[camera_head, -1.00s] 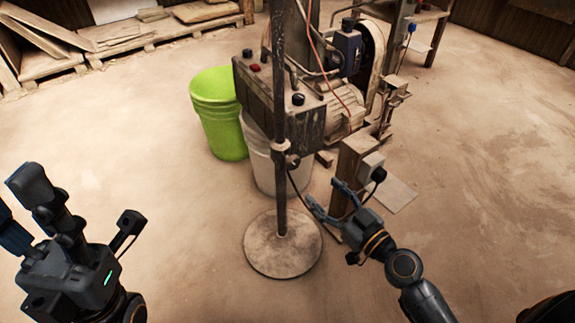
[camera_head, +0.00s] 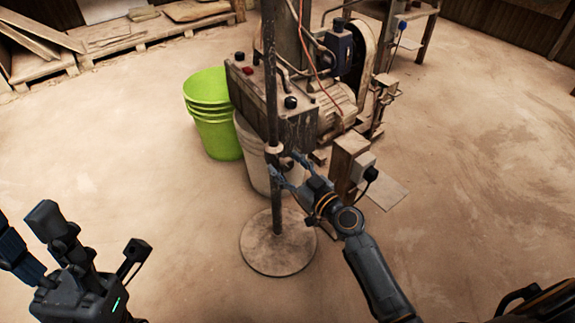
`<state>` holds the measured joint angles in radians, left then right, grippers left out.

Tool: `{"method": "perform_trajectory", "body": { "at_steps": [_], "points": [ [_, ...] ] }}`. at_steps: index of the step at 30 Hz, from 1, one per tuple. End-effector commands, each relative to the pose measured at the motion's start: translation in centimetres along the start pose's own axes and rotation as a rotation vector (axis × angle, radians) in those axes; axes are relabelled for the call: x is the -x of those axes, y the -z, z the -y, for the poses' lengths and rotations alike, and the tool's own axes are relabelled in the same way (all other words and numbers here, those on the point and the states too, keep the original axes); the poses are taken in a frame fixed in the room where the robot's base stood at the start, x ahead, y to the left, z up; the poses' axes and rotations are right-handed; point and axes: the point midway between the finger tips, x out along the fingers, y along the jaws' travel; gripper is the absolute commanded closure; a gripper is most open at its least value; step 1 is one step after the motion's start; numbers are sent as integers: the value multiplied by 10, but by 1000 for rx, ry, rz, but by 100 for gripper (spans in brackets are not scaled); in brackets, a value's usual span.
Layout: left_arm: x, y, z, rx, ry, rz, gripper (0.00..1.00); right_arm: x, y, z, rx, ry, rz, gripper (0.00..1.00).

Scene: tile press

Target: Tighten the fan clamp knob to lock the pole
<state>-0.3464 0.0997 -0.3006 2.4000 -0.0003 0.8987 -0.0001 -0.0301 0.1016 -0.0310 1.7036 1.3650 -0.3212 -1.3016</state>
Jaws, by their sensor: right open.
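The dark upright pole (camera_head: 271,90) rises from a round, dusty base plate (camera_head: 262,258) on the floor. A pale clamp collar (camera_head: 274,149) sits around the pole, with a small dark knob (camera_head: 286,162) at its right side. My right gripper (camera_head: 284,164) is open, with one finger above the knob and the other below it, close to the pole. Whether the fingers touch the knob cannot be told. My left gripper (camera_head: 22,222) is at the lower left, its fingers apart and empty, far from the pole.
A machine with a control box (camera_head: 262,100) and a motor stands just behind the pole. A green bucket (camera_head: 213,120) and a white bucket (camera_head: 250,160) stand behind it. A wooden post (camera_head: 347,160) with a grey box is right of my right gripper.

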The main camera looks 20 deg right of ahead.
Motion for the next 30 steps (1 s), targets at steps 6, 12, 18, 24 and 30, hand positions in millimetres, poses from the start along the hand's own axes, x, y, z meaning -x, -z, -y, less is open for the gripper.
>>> {"method": "perform_trajectory", "body": {
  "at_steps": [6,12,18,24,30],
  "points": [
    [0,0,0,0,0,1,54,0,0,0,0,0,0,73],
    [0,0,0,0,0,1,54,0,0,0,-1,-1,0,94],
    [1,-1,0,0,0,2,54,0,0,0,-26,-1,-1,94],
    [2,-2,0,0,-3,1,54,0,0,0,-117,0,-3,94],
    [-1,-4,0,-2,-10,-10,54,0,0,0,-277,1,-3,94]
  ]
}}
